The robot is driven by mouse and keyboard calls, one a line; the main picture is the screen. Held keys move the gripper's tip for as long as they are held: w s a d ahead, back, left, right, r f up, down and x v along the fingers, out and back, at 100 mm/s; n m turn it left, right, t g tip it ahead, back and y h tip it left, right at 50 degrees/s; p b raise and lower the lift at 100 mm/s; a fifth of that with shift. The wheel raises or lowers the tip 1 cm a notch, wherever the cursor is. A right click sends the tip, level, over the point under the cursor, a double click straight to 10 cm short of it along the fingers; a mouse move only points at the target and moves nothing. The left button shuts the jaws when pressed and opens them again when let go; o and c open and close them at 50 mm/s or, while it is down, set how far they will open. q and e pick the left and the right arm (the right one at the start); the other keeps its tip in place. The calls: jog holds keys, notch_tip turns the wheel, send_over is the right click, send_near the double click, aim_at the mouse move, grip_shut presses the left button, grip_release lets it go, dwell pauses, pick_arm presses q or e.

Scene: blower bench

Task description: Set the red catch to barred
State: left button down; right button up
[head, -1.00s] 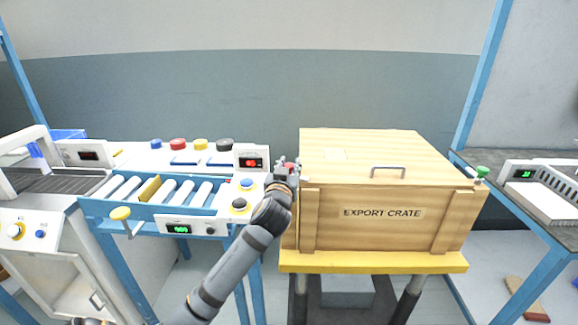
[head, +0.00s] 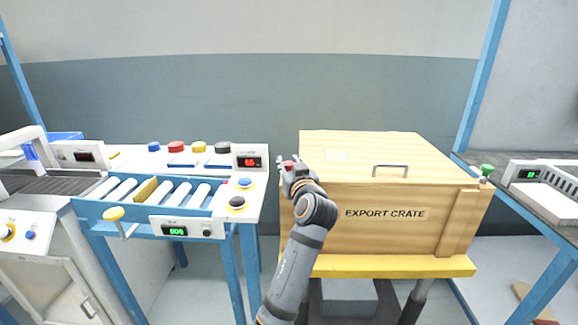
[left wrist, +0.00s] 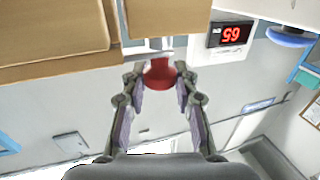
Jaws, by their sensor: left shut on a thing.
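The red catch (head: 287,164) is at the left front corner of the wooden export crate (head: 340,214), near its lid. In the left wrist view the red knob of the catch (left wrist: 158,73) sits between the fingertips, on a pale mount against the wood. My left gripper (head: 292,172) is shut on this knob; it also shows in the left wrist view (left wrist: 159,80). My gripper and wrist hide most of the catch in the head view, so I cannot tell its setting. My right gripper is not in view.
A green knob (head: 486,170) is at the crate's right end, and a metal handle (head: 390,167) is on the lid. The roller bench (head: 240,215) with buttons and a red display (head: 250,162) stands close on the left. Another bench (head: 535,225) is on the right.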

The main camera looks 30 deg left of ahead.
aim_at(289, 163)
pick_arm(q)
jog(key=c, duration=1)
grip_release()
jog(key=shift+r, duration=0.1)
notch_tip(289, 163, up, 10)
jog(key=shift+f, duration=0.1)
